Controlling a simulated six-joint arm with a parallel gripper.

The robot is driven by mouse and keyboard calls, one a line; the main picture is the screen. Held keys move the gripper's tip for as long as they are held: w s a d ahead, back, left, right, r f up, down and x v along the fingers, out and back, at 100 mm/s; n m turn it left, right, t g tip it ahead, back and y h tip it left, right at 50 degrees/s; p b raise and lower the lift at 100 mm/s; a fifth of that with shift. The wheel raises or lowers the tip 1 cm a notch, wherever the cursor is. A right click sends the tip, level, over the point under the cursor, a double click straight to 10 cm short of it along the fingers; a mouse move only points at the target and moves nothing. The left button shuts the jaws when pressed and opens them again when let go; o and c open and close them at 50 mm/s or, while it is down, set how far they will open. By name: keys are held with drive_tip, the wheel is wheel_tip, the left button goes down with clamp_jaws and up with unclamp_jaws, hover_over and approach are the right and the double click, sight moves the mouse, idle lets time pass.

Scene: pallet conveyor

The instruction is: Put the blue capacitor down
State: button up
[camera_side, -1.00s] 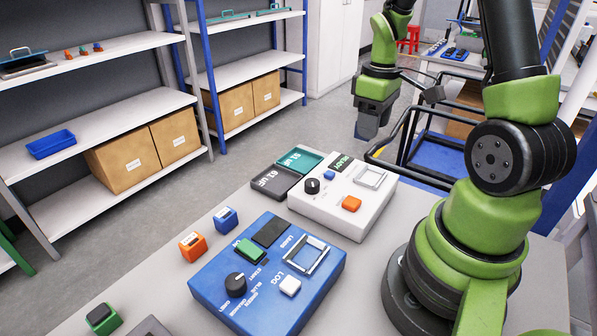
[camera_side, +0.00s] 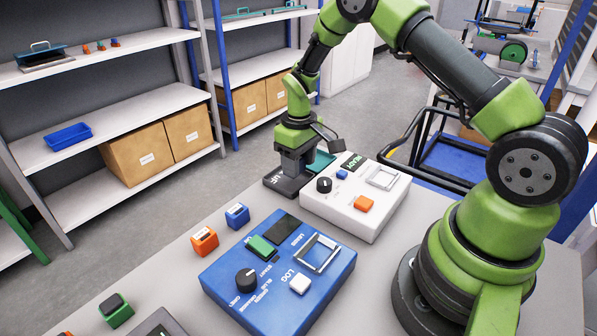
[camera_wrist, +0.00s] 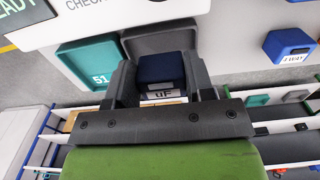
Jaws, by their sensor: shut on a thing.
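My gripper (camera_side: 290,182) is low over the dark grey tray (camera_side: 272,182) at the back left of the white box in the side view. In the wrist view, my gripper (camera_wrist: 162,88) is shut on a dark blue capacitor (camera_wrist: 158,68), held between its two fingers. The dark grey tray (camera_wrist: 150,42) lies below and around it. I cannot tell whether the capacitor touches the tray floor. In the side view the held capacitor is hidden by the fingers. Another blue capacitor (camera_side: 237,215) stands on the table; it also shows in the wrist view (camera_wrist: 288,46).
A teal tray (camera_wrist: 93,62) sits beside the grey one. The white box (camera_side: 352,215) with knob and buttons is close to my gripper. A blue box (camera_side: 225,280), an orange block (camera_side: 204,240) and a green block (camera_side: 116,310) stand nearer the camera.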

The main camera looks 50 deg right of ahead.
drive_tip(key=shift+f, duration=1.45)
drive_tip(key=shift+f, duration=0.15)
drive_tip(key=o, duration=0.9)
drive_tip(key=shift+o, duration=0.2)
